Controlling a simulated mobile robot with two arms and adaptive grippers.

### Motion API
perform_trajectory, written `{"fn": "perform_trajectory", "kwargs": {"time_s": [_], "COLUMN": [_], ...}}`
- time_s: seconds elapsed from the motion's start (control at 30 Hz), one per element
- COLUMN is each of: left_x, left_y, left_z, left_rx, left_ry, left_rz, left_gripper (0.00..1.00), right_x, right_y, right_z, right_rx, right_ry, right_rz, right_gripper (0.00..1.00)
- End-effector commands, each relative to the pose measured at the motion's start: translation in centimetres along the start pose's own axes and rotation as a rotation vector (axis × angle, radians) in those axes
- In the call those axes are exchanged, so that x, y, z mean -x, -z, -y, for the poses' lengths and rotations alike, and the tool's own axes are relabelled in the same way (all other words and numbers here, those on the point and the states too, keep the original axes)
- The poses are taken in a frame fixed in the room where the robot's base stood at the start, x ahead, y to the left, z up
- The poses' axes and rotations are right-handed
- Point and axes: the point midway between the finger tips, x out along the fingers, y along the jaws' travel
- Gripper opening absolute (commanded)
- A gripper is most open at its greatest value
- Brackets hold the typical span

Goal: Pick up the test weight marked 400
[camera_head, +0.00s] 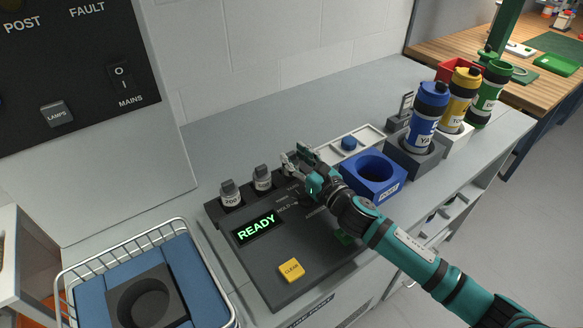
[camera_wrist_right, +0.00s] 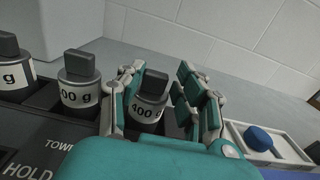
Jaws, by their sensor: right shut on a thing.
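The test weight marked 400 g (camera_wrist_right: 150,90) is a dark grey cylinder with a white label and a grip knob on top. In the right wrist view it stands upright between the fingers of my right gripper (camera_wrist_right: 158,98), which is shut on it. In the head view my right gripper (camera_head: 302,160) is at the back edge of the dark console, and it hides most of this weight. The weight still appears to be at its place in the row. My left gripper is not in view.
Two similar weights (camera_head: 230,193) (camera_head: 263,178) stand left of the gripper in the same row. The console (camera_head: 240,262) has a READY display and a yellow CLEAR button (camera_head: 291,270). A blue holder (camera_head: 373,175) and a white tray (camera_head: 370,137) are to the right.

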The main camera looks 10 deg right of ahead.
Motion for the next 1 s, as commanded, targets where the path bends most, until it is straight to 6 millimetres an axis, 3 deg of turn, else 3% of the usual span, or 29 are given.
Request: {"fn": "perform_trajectory", "kwargs": {"time_s": [0.47,0.8,1.0], "left_x": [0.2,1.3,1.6], "left_y": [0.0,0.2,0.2], "left_z": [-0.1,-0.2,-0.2], "left_rx": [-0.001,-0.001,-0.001], "left_ry": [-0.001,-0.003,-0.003], "left_rz": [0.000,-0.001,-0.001], "left_gripper": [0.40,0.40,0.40], "right_x": [0.0,0.0,0.0], "right_y": [-0.8,-7.3,-9.7], "right_z": [0.0,0.0,0.0], "right_rx": [0.001,0.004,0.002], "right_ry": [-0.001,-0.003,-0.001], "right_rz": [0.003,0.007,0.005], "right_gripper": [0.00,0.00,0.00]}}
